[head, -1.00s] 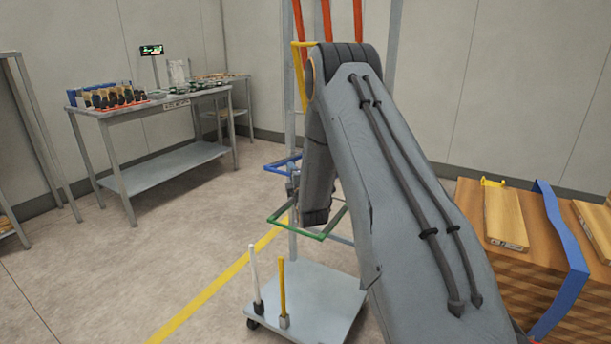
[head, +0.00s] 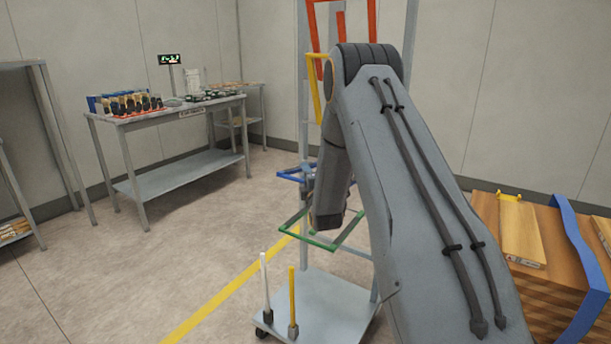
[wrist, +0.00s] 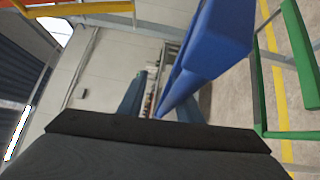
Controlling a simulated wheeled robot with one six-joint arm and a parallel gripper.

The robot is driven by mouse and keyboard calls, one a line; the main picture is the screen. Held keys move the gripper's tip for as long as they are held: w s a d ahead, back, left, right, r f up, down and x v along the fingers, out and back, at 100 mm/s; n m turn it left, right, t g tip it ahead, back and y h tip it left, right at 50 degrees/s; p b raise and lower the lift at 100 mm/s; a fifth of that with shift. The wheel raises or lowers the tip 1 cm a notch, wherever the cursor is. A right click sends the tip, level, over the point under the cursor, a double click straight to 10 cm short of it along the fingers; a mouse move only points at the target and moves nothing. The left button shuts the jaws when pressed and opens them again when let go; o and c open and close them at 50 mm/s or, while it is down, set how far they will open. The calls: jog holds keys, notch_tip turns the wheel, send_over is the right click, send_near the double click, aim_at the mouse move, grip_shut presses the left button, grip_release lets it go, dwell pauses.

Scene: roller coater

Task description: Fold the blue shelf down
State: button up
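The blue shelf (head: 290,174) is a thin frame on the grey upright rack, above the green shelf (head: 318,242). In the head view it juts out to the left and looks roughly level; my arm hides part of it. In the wrist view the blue shelf (wrist: 215,45) is a large slanting bar close to the camera, its near end running down between my fingers. My gripper (wrist: 162,100) has its two fingers apart, one on each side of the bar's lower end. I cannot tell whether they touch it. In the head view the gripper is mostly hidden by my arm.
A yellow shelf (head: 317,90) and an orange-red shelf (head: 326,12) stand upright higher on the rack. The rack's base (head: 335,310) carries white and yellow posts. A wooden-topped unit stands at right, a workbench (head: 170,114) at left. Floor between bench and rack is clear.

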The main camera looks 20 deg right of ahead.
jog(key=s+a, duration=0.1)
jog(key=s, duration=0.6)
jog(key=shift+f+b, duration=0.15)
jog(key=shift+b, duration=0.3)
jog(key=shift+s, duration=0.15)
jog(key=s+a+p, duration=0.1)
jog(key=s+p, duration=0.1)
jog(key=s, duration=0.6)
jog(key=shift+s+a, duration=0.3)
jog(key=shift+s, duration=0.1)
dwell(0.7)
jog(key=s+a+f+m+g+y, duration=0.2)
jog(key=s+a+f+m+g, duration=0.2)
jog(key=s+a+m+g, duration=0.55)
jog(key=s+a+r+m+g, duration=0.1)
jog(key=s+a+m+g, duration=0.1)
jog(key=s, duration=0.9)
jog(key=s+a+r+m+g+y, duration=0.1)
jog(key=s+m+g, duration=0.4)
jog(key=s, duration=0.7)
jog(key=shift+s+a+r+g, duration=0.15)
jog(key=shift+a+r+g, duration=0.35)
jog(key=shift+a+g, duration=0.45)
